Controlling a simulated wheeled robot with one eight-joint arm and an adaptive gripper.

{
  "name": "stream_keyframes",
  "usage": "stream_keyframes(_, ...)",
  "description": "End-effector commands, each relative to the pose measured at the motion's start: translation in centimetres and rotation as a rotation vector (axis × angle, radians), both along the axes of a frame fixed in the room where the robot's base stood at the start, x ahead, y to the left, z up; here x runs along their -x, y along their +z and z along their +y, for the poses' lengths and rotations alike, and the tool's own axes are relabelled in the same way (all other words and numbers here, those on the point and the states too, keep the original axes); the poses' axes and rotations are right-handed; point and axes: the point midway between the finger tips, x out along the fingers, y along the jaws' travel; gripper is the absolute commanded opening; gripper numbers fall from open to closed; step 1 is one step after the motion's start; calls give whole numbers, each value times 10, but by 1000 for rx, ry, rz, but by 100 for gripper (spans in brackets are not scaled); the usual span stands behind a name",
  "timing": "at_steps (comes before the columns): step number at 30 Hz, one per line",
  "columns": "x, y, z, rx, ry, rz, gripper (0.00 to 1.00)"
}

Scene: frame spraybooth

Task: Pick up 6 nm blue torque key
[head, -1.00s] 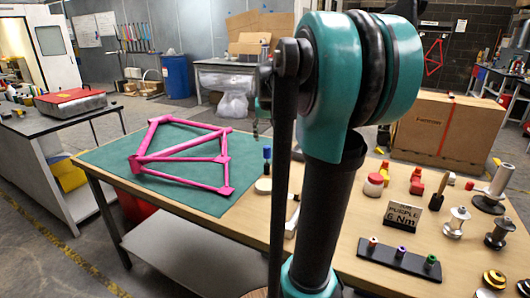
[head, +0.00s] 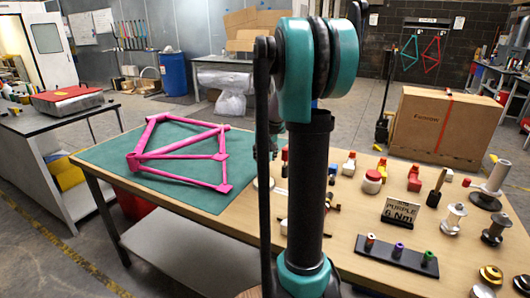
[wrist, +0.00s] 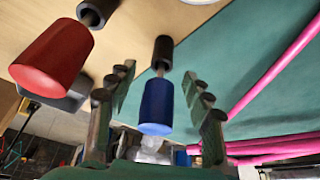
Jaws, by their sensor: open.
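The blue torque key (wrist: 156,108) shows in the wrist view, with a blue handle, a thin shaft and a black end. It lies between the lines of my two fingers, with a gap on each side. My gripper (wrist: 157,105) is open and empty. A red-handled key (wrist: 55,58) is outside the fingers, to the left; it also shows in the head view (head: 284,155). In the head view my arm hides the blue key and most of my gripper.
The wooden bench carries a green mat (head: 115,158) with a pink frame (head: 180,155). To the right stand a "PURPLE 6 Nm" sign (head: 402,212), a black rack (head: 385,252) with coloured pieces, a red-and-white jar (head: 372,182) and several metal spools.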

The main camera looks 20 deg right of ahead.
Motion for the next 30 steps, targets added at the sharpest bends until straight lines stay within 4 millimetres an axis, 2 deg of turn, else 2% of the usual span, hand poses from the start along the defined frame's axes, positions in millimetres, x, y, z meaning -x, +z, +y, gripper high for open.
stream_keyframes(4, -4, -10, -1, 0, 0, 0, 51)
stream_keyframes(11, -4, -11, -1, 0, 0, 0, 51)
stream_keyframes(23, -4, -11, -1, 0, 0, 0, 3)
stream_keyframes(24, -4, -11, -1, 0, 0, 0, 0)
stream_keyframes(30, -4, -11, -1, 0, 0, 0, 0)
